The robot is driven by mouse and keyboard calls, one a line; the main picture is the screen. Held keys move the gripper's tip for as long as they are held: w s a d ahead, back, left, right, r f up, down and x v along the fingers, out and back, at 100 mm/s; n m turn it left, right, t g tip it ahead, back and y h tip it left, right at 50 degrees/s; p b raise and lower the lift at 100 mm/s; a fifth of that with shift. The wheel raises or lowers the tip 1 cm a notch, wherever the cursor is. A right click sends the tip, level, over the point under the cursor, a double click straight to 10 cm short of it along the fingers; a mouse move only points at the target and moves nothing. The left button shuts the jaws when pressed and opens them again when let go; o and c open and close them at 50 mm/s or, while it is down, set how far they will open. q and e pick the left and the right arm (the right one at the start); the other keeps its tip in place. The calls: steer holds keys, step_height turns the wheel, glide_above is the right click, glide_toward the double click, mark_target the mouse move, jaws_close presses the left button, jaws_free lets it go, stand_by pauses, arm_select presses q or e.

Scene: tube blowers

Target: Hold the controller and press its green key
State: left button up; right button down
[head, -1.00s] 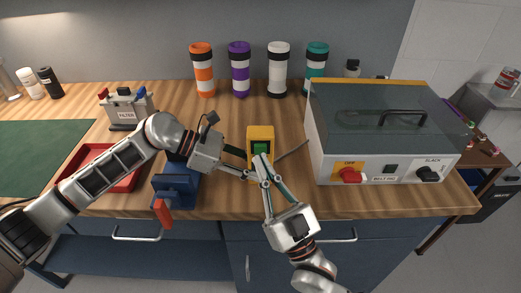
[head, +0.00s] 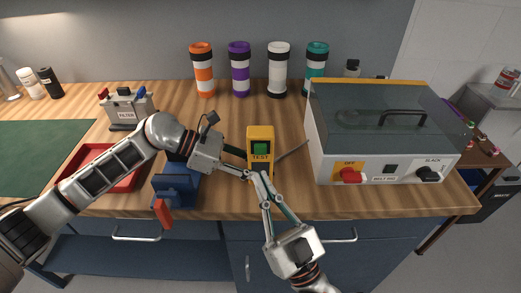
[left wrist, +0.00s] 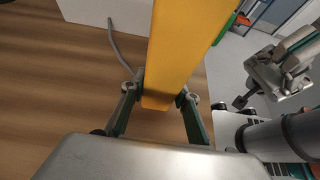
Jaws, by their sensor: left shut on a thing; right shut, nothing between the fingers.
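The yellow controller (head: 261,134) stands upright above the wooden worktop, with a green square (head: 260,148) on its front and the word TEST below it. My left gripper (head: 246,165) comes in from the left and is shut on the controller's lower part. In the left wrist view the yellow body (left wrist: 182,45) sits between its two fingers. My right gripper (head: 256,172) is shut and empty, in front of the controller's lower part, with its tips below the green square. I cannot tell whether the tips touch the controller.
A grey belt rig (head: 350,130) with a red knob (head: 350,175) stands close on the right. A red tray (head: 122,180) lies further left. Several banded tubes (head: 240,70) line the back.

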arm_select(q)
steer(key=o, duration=1.4)
steer(key=shift+c, duration=0.2)
steer(key=v, duration=1.1)
steer(key=shift+a+r, duration=0.1)
steer(key=shift+a, duration=0.2)
steer(key=shift+a+r, duration=0.15)
